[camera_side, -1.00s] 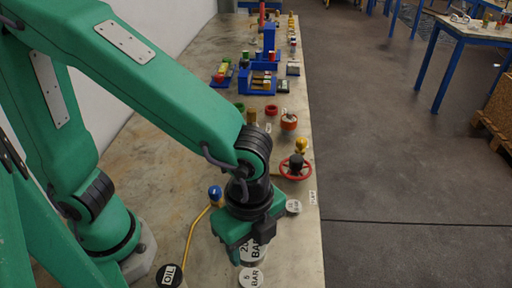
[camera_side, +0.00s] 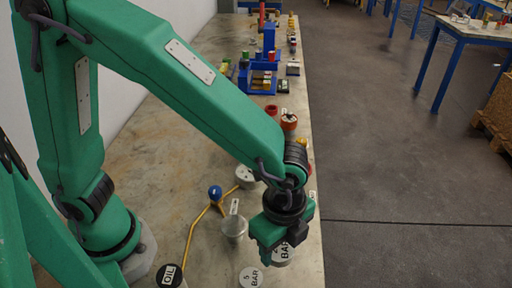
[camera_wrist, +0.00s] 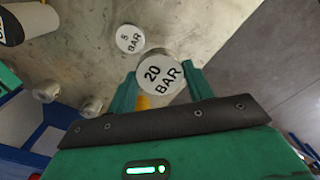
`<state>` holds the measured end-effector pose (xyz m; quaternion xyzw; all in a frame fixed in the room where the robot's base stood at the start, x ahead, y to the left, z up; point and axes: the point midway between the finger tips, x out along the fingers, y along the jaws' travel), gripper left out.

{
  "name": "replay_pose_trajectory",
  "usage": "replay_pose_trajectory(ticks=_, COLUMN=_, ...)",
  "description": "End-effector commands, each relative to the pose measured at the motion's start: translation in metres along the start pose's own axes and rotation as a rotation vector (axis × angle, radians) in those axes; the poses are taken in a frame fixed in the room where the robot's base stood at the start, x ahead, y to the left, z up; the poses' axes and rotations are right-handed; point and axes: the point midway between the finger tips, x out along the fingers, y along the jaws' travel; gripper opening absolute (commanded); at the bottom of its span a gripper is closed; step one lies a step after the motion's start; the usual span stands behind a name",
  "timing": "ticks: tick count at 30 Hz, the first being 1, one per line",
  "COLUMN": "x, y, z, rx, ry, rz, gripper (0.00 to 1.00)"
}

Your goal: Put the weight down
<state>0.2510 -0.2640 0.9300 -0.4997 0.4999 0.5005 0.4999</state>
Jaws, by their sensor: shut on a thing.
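The weight marked "20 BAR" (camera_side: 283,255) is a round pale disc-topped piece. My gripper (camera_side: 275,243) is shut on it near the right edge of the bench (camera_side: 160,165). In the wrist view the 20 BAR weight (camera_wrist: 162,76) sits between the two green fingers of my gripper (camera_wrist: 163,92), its label facing the camera. I cannot tell whether its underside touches the bench. A smaller weight marked "5 BAR" (camera_side: 250,278) stands on the bench to the left, and it also shows in the wrist view (camera_wrist: 130,39).
A metal cup-like vessel (camera_side: 234,229) and a blue-knobbed yellow lever (camera_side: 215,192) stand left of my gripper. A can marked "OIL" (camera_side: 169,277) is at front left. Blue fixtures (camera_side: 262,82) stand farther back. The bench's right edge is close to my gripper.

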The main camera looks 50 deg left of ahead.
Motion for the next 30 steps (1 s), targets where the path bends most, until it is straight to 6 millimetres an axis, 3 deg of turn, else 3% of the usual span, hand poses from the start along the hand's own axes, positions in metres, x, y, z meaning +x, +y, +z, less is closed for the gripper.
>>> replay_pose_trajectory(ticks=15, x=0.047, y=-0.072, z=0.033, rx=-0.003, ry=0.000, rz=0.000, gripper=0.16)
replay_pose_trajectory(ticks=30, x=0.061, y=-0.082, z=0.037, rx=0.001, ry=0.000, rz=0.000, gripper=0.16)
